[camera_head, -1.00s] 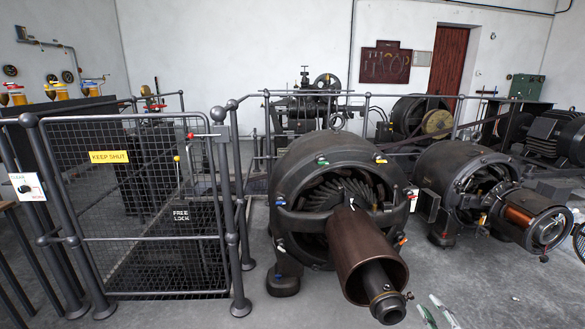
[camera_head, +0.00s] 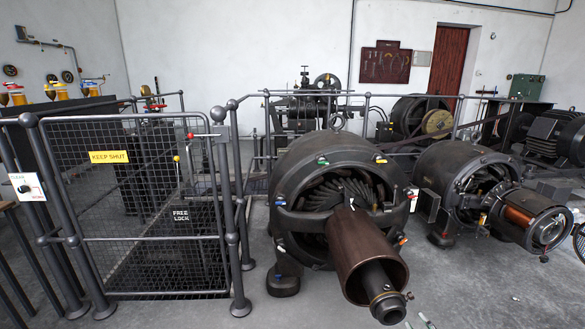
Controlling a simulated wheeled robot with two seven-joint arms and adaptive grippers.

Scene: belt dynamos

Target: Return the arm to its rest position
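Only two small pale tips of my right gripper (camera_head: 417,322) show, at the bottom edge of the head view, low and right of centre. They stand apart with floor visible between them, and nothing shows between them. The rest of that gripper and its arm are below the picture. The tips are just below and right of the open shaft end of the large dynamo (camera_head: 369,250). My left gripper is not in view.
A mesh gate (camera_head: 135,205) with a yellow KEEP SHUT sign (camera_head: 109,157) stands at the left, beside a railing. A second dynamo (camera_head: 465,175) with a copper commutator stands at the right.

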